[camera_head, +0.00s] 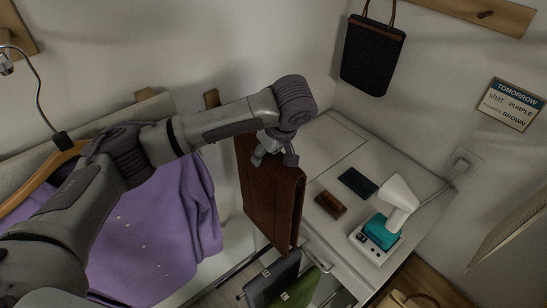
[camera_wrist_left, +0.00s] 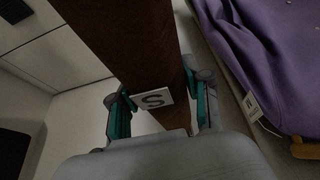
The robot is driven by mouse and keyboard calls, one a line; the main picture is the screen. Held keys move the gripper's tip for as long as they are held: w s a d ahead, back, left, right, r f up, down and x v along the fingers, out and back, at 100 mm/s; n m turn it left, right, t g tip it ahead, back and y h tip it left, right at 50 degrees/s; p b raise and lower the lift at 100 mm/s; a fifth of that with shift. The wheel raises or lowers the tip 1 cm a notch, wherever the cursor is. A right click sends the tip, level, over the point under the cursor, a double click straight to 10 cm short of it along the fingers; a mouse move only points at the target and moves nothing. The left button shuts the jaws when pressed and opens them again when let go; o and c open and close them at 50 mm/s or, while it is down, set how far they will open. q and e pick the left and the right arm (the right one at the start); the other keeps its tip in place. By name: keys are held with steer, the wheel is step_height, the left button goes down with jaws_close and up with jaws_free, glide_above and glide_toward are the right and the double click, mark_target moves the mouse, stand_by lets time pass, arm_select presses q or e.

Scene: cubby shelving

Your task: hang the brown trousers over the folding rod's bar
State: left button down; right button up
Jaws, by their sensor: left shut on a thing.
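The brown trousers (camera_head: 272,208) hang folded in a long panel below my left gripper (camera_head: 274,158), between the purple shirt and the white desk. My left gripper is shut on them near their top edge. In the left wrist view the brown cloth (camera_wrist_left: 125,45) runs between the teal-padded fingers of the left gripper (camera_wrist_left: 160,105), with a white "S" label (camera_wrist_left: 152,100) facing the camera. I cannot make out the folding rod's bar; a short brown wooden piece (camera_head: 212,98) shows on the wall behind my arm. My right gripper is not in view.
A purple shirt (camera_head: 150,235) hangs on a wooden hanger at left. Grey (camera_head: 272,280) and green (camera_head: 299,290) garments hang below the trousers. A black bag (camera_head: 372,55) hangs behind.

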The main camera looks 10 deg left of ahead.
arm_select(q)
steer(key=shift+w+a, duration=0.75)
steer(key=shift+a, duration=0.25)
steer(key=shift+w+a, duration=0.75)
steer(key=shift+a, duration=0.2)
steer(key=shift+f, duration=0.45)
steer(key=shift+c, duration=2.1)
jaws_free()
steer(key=shift+s+f, duration=0.1)
steer(key=shift+d, duration=0.1)
